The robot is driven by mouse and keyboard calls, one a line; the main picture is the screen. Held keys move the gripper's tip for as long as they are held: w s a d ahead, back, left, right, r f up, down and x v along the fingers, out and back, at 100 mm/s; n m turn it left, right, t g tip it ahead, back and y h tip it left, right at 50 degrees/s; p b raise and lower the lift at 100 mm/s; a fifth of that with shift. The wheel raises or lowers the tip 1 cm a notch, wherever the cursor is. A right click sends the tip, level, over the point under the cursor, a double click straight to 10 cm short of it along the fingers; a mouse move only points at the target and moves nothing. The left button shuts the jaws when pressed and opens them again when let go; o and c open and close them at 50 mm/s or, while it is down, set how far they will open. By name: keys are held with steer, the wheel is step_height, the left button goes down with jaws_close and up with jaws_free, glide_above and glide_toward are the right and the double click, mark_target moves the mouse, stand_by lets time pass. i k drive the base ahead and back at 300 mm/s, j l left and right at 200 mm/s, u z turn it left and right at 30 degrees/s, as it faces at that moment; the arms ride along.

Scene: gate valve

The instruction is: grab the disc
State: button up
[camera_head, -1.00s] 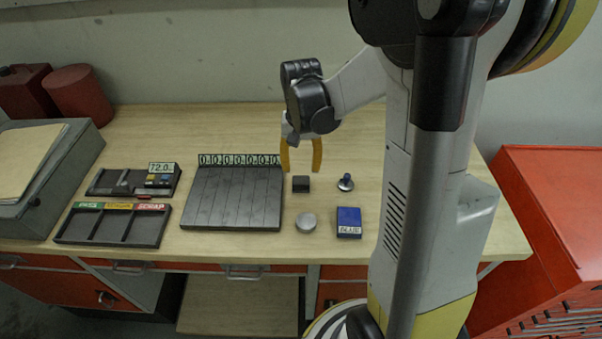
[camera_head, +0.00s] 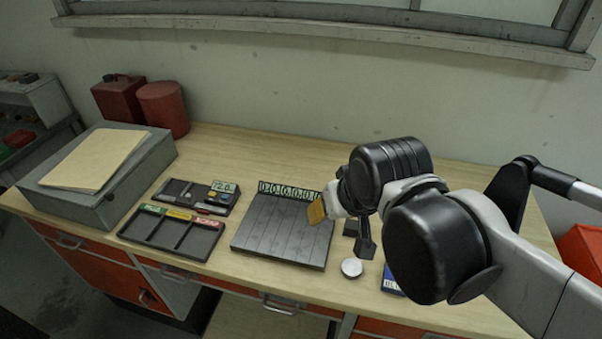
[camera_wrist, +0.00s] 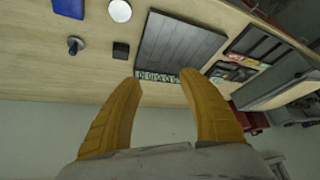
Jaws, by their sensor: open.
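The disc (camera_head: 351,268) is a pale, round, flat piece lying on the wooden bench, to the right of the grooved dark board's front corner. It also shows at the top edge of the wrist view (camera_wrist: 120,11). My gripper (camera_wrist: 161,80) has two yellow fingers spread wide with nothing between them. In the head view a yellow finger of my gripper (camera_head: 317,210) shows above the right side of the grooved board, away from the disc. The other finger is not clearly seen there.
The grooved board (camera_head: 275,232) has number tags along its back edge. A black block (camera_wrist: 121,50), an upright dark peg (camera_wrist: 75,45) and a blue box (camera_wrist: 68,8) are near the disc. A three-slot tray (camera_head: 170,237) lies left. Bench in front of the disc is clear.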

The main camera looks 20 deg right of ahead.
mark_target(352, 268)
steer(key=k+j+z, duration=0.15)
steer(key=k+z, duration=0.9)
steer(key=i, duration=0.1)
